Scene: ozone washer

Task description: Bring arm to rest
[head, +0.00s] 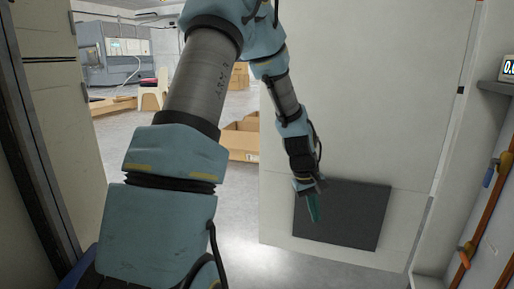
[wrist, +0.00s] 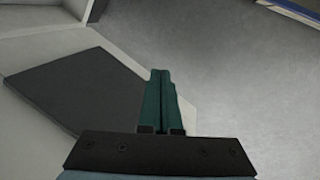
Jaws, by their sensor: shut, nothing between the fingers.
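My gripper (head: 314,206) hangs at the end of my arm, pointing down, in front of a pale door or panel in the head view. Its green fingers are together with nothing between them. They also show closed in the wrist view (wrist: 160,100), pointing away over the grey floor. My arm reaches up from the lower left and bends down to the right across the head view.
A pale panel (head: 370,90) with a dark grey plate (head: 342,215) stands close behind my gripper. A cardboard box (head: 240,140) sits on the floor beyond. Orange pipes (head: 484,210) run along the right wall.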

